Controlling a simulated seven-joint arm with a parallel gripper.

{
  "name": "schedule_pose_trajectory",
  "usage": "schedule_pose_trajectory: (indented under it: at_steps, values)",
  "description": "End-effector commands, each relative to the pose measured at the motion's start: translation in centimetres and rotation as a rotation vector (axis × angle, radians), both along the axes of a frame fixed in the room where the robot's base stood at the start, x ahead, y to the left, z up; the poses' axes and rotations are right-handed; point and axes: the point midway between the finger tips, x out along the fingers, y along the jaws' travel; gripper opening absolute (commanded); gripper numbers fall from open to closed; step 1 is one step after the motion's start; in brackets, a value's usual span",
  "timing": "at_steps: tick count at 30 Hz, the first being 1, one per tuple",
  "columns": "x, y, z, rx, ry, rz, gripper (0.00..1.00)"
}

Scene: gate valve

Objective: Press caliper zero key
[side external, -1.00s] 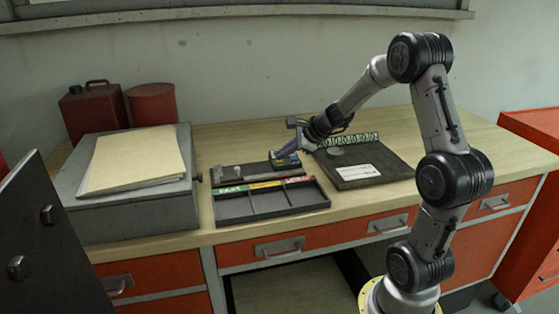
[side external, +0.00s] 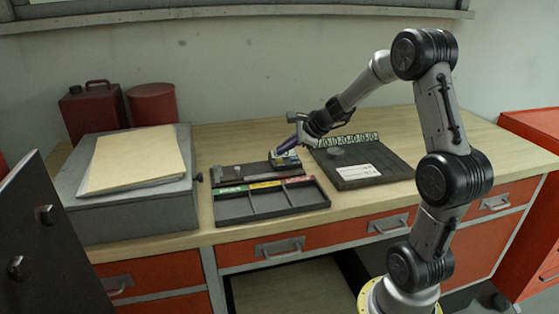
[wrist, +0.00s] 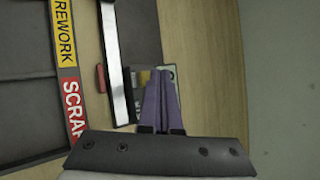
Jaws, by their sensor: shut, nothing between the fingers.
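My gripper (side external: 278,152) is shut and empty, its purple fingers angled down over the caliper's display end. In the wrist view, the gripper (wrist: 160,74) covers part of the caliper's head. The caliper (side external: 286,161) lies on the dark stand at the back of the bench, behind the sorting tray. In the wrist view, the caliper's head (wrist: 145,76) shows beside the fingers, with yellow and pale patches. The fingers hide some of its keys, and I cannot tell the zero key apart or whether a fingertip touches it.
A three-compartment sorting tray (side external: 272,216) with green, yellow and red labels stands in front. A dark plate with a white label (side external: 360,173) lies to the right. A grey box (side external: 133,213) bearing folders stands left. Bare bench (side external: 235,145) lies behind.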

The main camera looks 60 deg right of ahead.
Motion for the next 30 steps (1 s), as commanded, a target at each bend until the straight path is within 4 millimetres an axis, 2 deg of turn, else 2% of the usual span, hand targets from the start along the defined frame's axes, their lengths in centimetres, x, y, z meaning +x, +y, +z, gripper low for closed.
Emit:
schedule_pose_trajectory:
  at_steps: [7,21,30]
  values:
    - [0.0,0.0,0.5,-0.002,-0.001,0.002,0.0]
    - [0.1,0.0,4.6,-0.002,-0.003,0.001,0.0]
    - [0.0,0.0,5.0,-0.001,0.0,0.001,0.0]
